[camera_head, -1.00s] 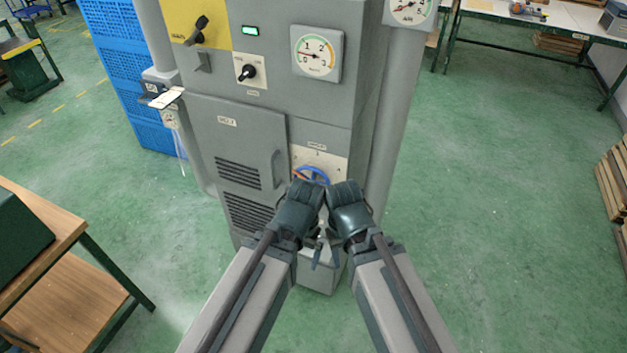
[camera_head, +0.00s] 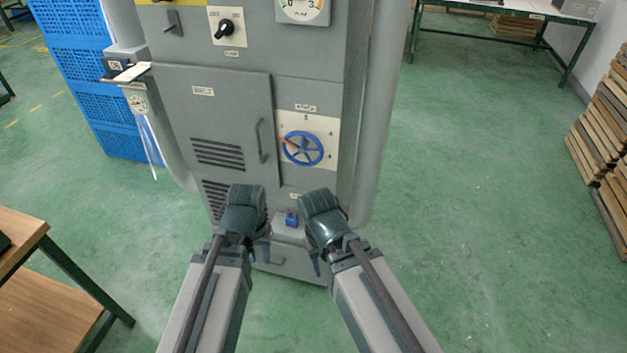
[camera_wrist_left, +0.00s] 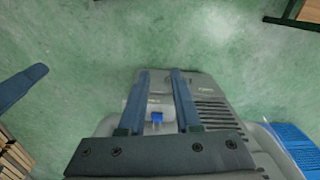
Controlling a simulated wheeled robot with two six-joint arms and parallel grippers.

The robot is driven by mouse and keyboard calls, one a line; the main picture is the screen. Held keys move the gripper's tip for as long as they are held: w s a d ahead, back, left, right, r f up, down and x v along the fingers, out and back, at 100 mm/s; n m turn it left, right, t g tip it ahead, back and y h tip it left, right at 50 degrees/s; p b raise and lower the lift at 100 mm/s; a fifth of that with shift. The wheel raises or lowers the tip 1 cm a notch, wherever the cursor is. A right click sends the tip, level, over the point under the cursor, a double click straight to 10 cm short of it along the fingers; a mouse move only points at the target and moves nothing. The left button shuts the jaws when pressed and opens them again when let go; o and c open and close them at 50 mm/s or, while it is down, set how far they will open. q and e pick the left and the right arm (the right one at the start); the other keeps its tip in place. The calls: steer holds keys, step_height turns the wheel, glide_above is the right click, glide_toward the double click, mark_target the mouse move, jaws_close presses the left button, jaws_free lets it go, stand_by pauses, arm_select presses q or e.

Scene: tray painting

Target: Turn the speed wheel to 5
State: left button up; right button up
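The speed wheel (camera_head: 302,148) is a blue spoked handwheel on a cream plate (camera_head: 322,122) on the front of the grey machine. One red-orange spoke or pointer on it points left and slightly up. The plate's numbers are too small to read surely. My left gripper (camera_wrist_left: 160,75) shows two separated fingers with nothing between them. In the head view my left gripper (camera_head: 265,250) hangs below and left of the wheel, mostly hidden by its wrist. My right gripper (camera_head: 316,262) is below the wheel, its fingers mostly hidden. Neither gripper touches the wheel.
The grey machine has a vented door with a handle (camera_head: 262,141), a black knob (camera_head: 225,29) and a gauge (camera_head: 302,8). A small blue part (camera_head: 291,218) sits on a low ledge between my wrists. Blue crates (camera_head: 85,75) stand left, a wooden table (camera_head: 40,300) lower left.

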arm_select(q)
steer(key=w+d+f+n+t+h+b, duration=0.2)
steer(key=w+f+n+h+b, duration=0.3)
steer(key=f+b, duration=0.55)
steer(key=w+d+r+n+t+h, duration=0.5)
steer(key=w+d+r+n+t, duration=0.15)
steer(key=d+r+n, duration=0.35)
steer(key=w+a+r+n+t+h, duration=0.1)
steer(key=w+a+r+n+t, duration=0.2)
steer(key=r+n, duration=0.6)
steer(key=w+n+t, duration=0.1)
steer(key=n+t, duration=0.1)
steer(key=n, duration=0.2)
steer(key=shift+w+a+r+n+h, duration=0.2)
steer(key=shift+w+r+n+h, duration=0.1)
steer(key=shift+w+n, duration=0.1)
arm_select(e)
step_height(320, 180, down, 13)
steer(key=shift+a, duration=0.1)
